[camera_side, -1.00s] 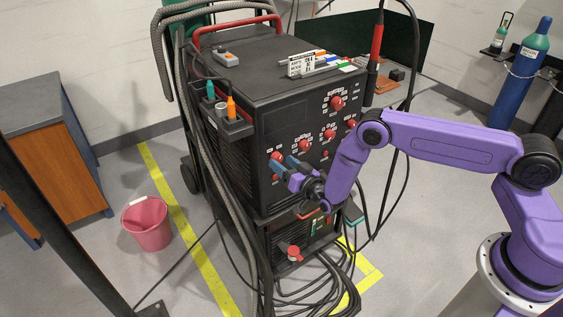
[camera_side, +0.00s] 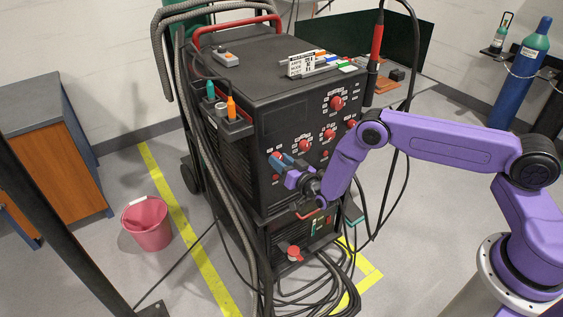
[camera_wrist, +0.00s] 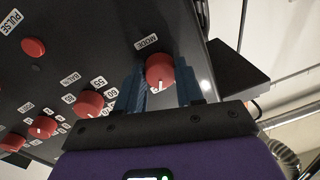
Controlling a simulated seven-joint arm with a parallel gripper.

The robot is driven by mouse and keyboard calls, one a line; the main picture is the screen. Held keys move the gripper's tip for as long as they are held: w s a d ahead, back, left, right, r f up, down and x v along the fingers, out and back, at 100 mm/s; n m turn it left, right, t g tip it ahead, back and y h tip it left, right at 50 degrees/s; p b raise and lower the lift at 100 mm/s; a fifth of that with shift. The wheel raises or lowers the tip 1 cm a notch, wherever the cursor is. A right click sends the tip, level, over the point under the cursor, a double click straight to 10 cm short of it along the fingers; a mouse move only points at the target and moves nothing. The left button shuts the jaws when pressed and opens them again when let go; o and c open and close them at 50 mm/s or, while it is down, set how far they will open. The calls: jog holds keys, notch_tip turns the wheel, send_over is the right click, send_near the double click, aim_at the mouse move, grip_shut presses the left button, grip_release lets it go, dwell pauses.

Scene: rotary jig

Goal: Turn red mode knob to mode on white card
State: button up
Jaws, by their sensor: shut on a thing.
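The red mode knob (camera_wrist: 159,71) sits under a MODE label on the black panel in the wrist view, with a white pointer mark on its lower part. My gripper (camera_wrist: 158,84) has its two blue fingers on either side of the knob, shut on it. In the side view my gripper (camera_side: 275,161) is at the lower left of the machine's front, and its fingers cover most of the knob. The white card (camera_side: 300,65) stands on top of the machine; its print is too small to read surely. The mode positions around the knob are not readable.
Other red knobs, such as one beside the mode knob (camera_wrist: 88,103), and a red PULSE button (camera_wrist: 33,47) are on the same panel. Cables (camera_side: 318,290) lie on the floor below. Coloured markers (camera_side: 335,65) lie beside the card. A pink bucket (camera_side: 147,223) stands left.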

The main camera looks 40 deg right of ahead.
jog(key=n, duration=1.1)
jog(key=shift+g, duration=0.3)
jog(key=shift+a+n, duration=0.1)
jog(key=shift+n, duration=0.3)
jog(key=o, duration=1)
jog(key=shift+o, duration=0.2)
jog(key=s+r, duration=0.1)
jog(key=s, duration=1.6)
jog(key=shift+s+d, duration=0.25)
